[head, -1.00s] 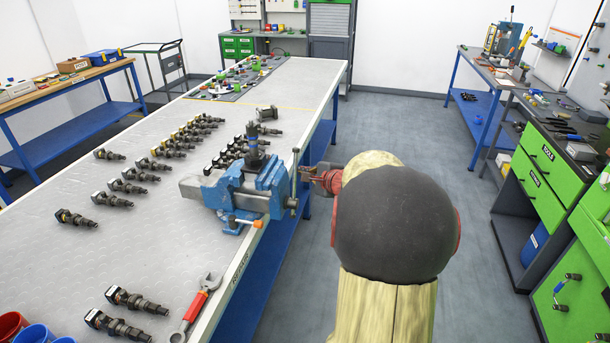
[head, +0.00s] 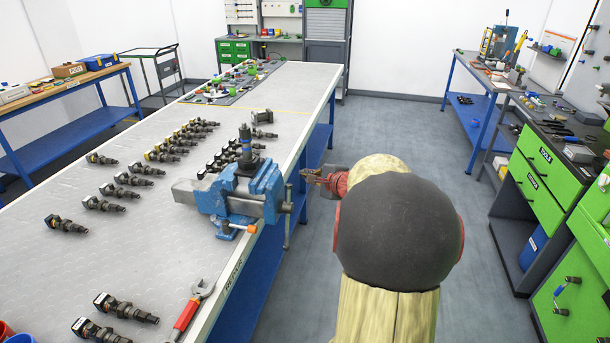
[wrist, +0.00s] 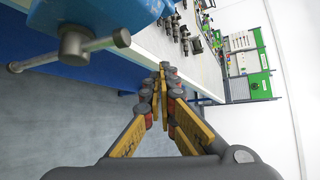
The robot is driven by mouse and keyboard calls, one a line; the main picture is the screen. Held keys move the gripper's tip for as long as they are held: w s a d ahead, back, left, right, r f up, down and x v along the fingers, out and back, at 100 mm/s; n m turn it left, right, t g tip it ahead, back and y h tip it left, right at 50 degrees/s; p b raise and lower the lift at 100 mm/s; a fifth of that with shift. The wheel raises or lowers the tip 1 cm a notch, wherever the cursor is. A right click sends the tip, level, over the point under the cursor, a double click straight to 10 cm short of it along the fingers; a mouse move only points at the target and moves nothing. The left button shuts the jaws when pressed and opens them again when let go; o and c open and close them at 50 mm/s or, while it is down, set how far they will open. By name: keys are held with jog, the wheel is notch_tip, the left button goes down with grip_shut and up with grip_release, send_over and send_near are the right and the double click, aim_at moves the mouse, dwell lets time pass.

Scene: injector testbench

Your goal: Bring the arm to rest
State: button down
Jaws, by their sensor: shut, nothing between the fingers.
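My gripper (head: 309,176) is beside the right edge of the long workbench, to the right of the blue vise (head: 238,192). In the wrist view the fingers of my gripper (wrist: 162,75) are together and empty. The vise (wrist: 85,30) shows there at the upper left, apart from the fingers. A dark injector (head: 245,150) stands upright in the vise. My arm fills the centre right of the head view and hides part of the floor.
The long workbench (head: 150,235) carries several injectors lying in rows and a red wrench (head: 192,308). Green drawer cabinets (head: 545,165) and a blue-framed bench (head: 465,75) stand at the right. The grey floor (head: 385,120) between them is clear.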

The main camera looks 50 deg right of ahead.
jog(key=f+p+v, duration=0.1)
jog(key=v, duration=0.6)
jog(key=shift+s+a, duration=0.3)
jog(key=shift+a, duration=0.1)
jog(key=shift+f, duration=0.15)
